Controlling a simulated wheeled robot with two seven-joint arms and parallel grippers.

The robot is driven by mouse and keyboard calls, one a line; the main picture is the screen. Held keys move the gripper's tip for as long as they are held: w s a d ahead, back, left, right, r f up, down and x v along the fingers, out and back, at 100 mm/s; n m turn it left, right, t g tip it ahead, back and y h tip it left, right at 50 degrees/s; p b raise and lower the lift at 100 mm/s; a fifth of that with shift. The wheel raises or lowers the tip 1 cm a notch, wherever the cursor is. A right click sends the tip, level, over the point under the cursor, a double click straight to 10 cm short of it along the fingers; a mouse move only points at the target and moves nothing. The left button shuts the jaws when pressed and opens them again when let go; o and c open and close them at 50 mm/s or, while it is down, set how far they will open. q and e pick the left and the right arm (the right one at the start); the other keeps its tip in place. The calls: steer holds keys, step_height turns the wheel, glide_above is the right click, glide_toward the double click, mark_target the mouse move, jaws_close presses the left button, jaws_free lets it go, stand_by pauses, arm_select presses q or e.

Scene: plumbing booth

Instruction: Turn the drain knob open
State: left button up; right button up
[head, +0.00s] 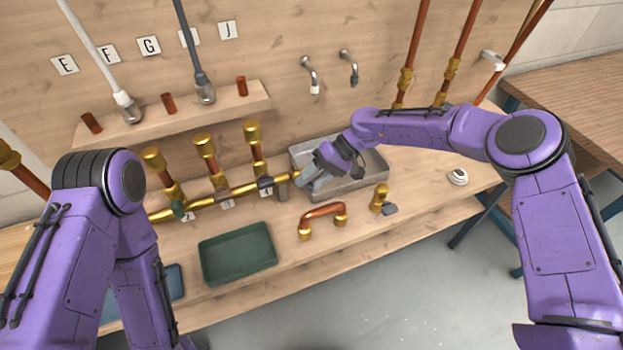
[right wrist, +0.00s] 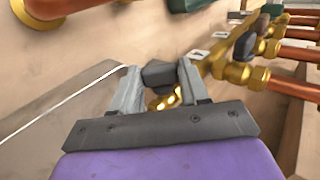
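The brass manifold (head: 243,189) runs along the bench, with several upright branches and small valve knobs. The drain knob (right wrist: 160,74) is dark grey, on a brass fitting (right wrist: 163,99) at the manifold's right end. My right gripper (head: 309,182) is at that end, beside the metal basin, and hides the knob in the head view. In the right wrist view my right gripper (right wrist: 159,78) has its two grey fingers on either side of the knob, with no clear gap showing. The knob's exact turn angle is hard to tell. My left arm comes in at left; its gripper is out of frame.
A metal basin (head: 372,171) lies behind my right gripper. A green tray (head: 238,254), a copper U-pipe (head: 322,211) and a small brass valve (head: 380,197) are toward the bench front. Another dark valve knob (head: 265,182) is close on the left.

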steer(key=shift+r, duration=0.1)
steer(key=shift+a+r+h+p, duration=0.1)
steer(key=shift+r+h+p, duration=0.15)
steer(key=shift+h+p, duration=0.45)
steer(key=shift+a+r+t+h+p, duration=0.2)
steer(key=shift+t+h+p, duration=0.4)
steer(key=shift+h+p, duration=0.5)
steer(key=shift+a+t+h+p, duration=0.15)
steer(key=shift+t+h+p, duration=0.15)
steer(key=shift+h+p, duration=0.7)
steer(key=shift+a+f+t+h+p, duration=0.1)
steer(key=shift+t+h+p, duration=0.35)
steer(key=shift+h, duration=0.65)
steer(key=o, duration=0.8)
steer(key=shift+s, duration=0.1)
steer(key=shift+f, duration=0.1)
